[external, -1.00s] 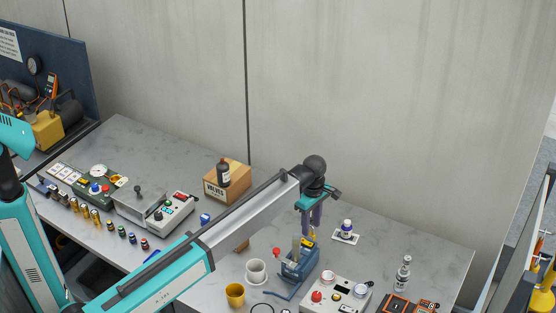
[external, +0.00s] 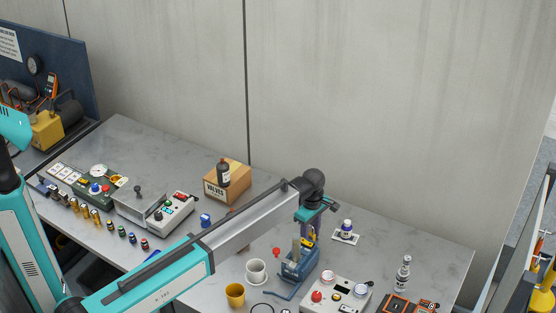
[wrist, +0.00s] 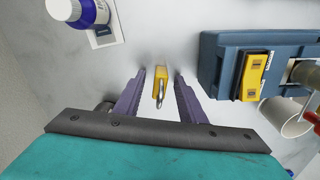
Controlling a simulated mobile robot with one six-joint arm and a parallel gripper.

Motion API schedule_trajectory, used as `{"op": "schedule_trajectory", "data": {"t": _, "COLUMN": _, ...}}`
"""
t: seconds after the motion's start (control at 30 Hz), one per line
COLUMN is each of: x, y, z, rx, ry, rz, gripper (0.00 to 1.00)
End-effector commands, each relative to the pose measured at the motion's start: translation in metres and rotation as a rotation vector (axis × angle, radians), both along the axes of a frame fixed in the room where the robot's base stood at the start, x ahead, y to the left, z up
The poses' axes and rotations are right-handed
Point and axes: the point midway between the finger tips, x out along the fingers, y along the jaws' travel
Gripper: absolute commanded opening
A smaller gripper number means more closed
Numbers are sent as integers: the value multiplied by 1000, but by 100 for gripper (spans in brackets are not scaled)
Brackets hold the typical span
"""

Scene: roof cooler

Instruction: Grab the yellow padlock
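The yellow padlock (wrist: 161,78) shows in the wrist view between my gripper's two purple fingers, its metal shackle turned toward my wrist. My gripper (wrist: 159,74) is open, with a visible gap on each side of the padlock. In the external view my gripper (external: 307,232) points down beside the blue device (external: 299,267). The fingertips are partly hidden there, and I cannot clearly tell the padlock from other yellow parts.
The blue device, with a yellow block on it, also stands close on the right in the wrist view (wrist: 222,70). A white bottle with a blue band (wrist: 90,10) stands at upper left. A white mug (external: 256,268), yellow mug (external: 235,294) and control box (external: 335,297) are nearby.

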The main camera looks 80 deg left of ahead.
Motion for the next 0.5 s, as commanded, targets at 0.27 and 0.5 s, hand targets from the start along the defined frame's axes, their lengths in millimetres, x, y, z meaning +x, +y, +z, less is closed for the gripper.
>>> {"op": "schedule_trajectory", "data": {"t": 0.27, "x": 0, "y": 0, "z": 0, "rx": 0, "ry": 0, "rz": 0, "gripper": 37}}
{"op": "schedule_trajectory", "data": {"t": 0.5, "x": 0, "y": 0, "z": 0, "rx": 0, "ry": 0, "rz": 0, "gripper": 6}}
